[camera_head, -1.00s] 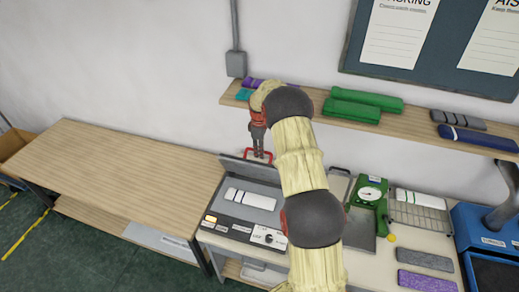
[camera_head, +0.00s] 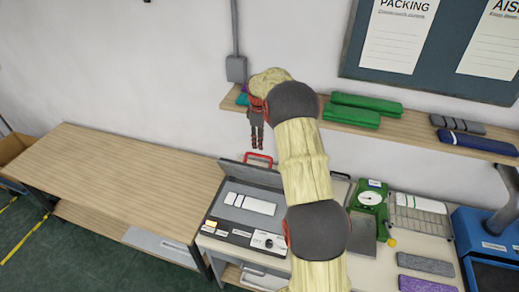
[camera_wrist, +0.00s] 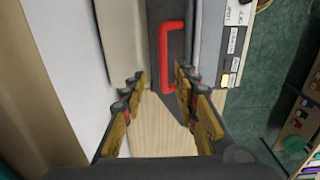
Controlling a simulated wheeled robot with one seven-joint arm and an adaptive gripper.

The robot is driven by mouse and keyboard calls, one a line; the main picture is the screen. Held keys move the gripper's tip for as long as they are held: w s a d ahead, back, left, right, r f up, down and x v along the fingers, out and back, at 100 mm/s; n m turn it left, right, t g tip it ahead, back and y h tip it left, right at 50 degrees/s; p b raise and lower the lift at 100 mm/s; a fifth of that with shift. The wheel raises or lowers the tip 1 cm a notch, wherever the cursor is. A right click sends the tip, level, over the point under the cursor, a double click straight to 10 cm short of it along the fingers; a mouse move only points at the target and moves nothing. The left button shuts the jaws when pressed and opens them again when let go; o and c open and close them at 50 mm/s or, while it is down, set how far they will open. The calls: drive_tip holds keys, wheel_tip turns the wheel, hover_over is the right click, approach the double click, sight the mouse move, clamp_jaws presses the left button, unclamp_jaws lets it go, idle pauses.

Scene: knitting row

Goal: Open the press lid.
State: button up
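The press (camera_head: 228,214) stands on the bench, its panel of buttons and a dial facing front. Its grey lid (camera_head: 236,171) stands raised along the back edge, so the bed shows. A white, dark-striped knitted piece (camera_head: 250,204) lies on the bed. The red lid handle (camera_head: 258,158) is at the lid's top edge; it also shows in the wrist view (camera_wrist: 164,52). My gripper (camera_head: 256,147) hangs fingers down just above the handle, apart from it. In the wrist view my gripper (camera_wrist: 160,82) is open, with nothing between its fingers.
A wooden table (camera_head: 115,180) with a clear top stands at left. A wall shelf (camera_head: 375,126) with folded green pieces is close behind my arm. A green dial scale (camera_head: 371,196) and a wire rack (camera_head: 422,218) stand right of the press.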

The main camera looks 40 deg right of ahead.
drive_tip(key=shift+a+r, duration=0.1)
drive_tip(key=shift+r, duration=1.7)
